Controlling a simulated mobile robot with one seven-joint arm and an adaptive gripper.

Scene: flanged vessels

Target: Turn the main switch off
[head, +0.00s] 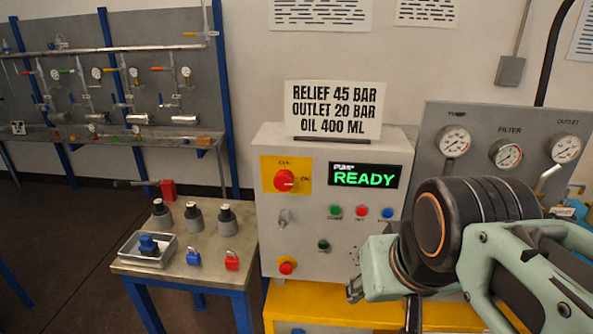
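The main switch (285,180) is a red rotary knob on a yellow plate at the upper left of a light grey control box (335,240). Small markings surround the knob, but they are too small to read surely. A display (364,176) to its right reads READY in green. My gripper (354,290) is at the lower right of the box front, below and to the right of the switch and apart from it. Its fingers are small and mostly hidden by my wrist, so I cannot tell their opening.
The box also carries a grey selector (284,219), several coloured buttons and a red knob (287,267) on yellow. A gauge panel (490,125) stands behind my arm. A side table (185,255) at left holds padlocks, grey canisters and a tray (148,248).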

